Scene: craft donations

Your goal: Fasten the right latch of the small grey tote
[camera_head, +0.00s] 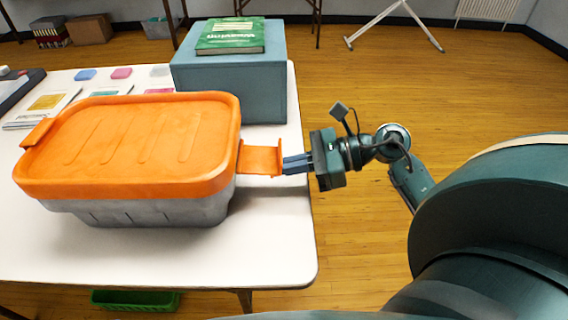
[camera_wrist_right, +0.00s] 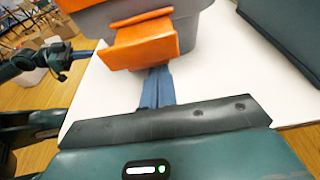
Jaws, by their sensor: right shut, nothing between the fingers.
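The small grey tote (camera_head: 150,211) stands on the white table with its orange lid (camera_head: 130,140) on top. Its right latch (camera_head: 261,158), an orange flap, sticks outward from the lid's right end. In the right wrist view the latch (camera_wrist_right: 141,42) stands out from the tote (camera_wrist_right: 202,32). The left latch (camera_head: 37,133) is an orange flap at the lid's left end. My right gripper (camera_head: 284,164) is shut and empty, its fingertips at the outer edge of the right latch. Whether they touch it is unclear. The fingers (camera_wrist_right: 156,76) also show just below the latch in the wrist view.
A blue-grey box (camera_head: 228,82) with a green book (camera_head: 231,36) on it stands behind the tote. Cards and coloured pads lie at the table's back left. The white table (camera_head: 275,240) is clear in front of the tote. A green crate (camera_head: 135,300) is on the floor below.

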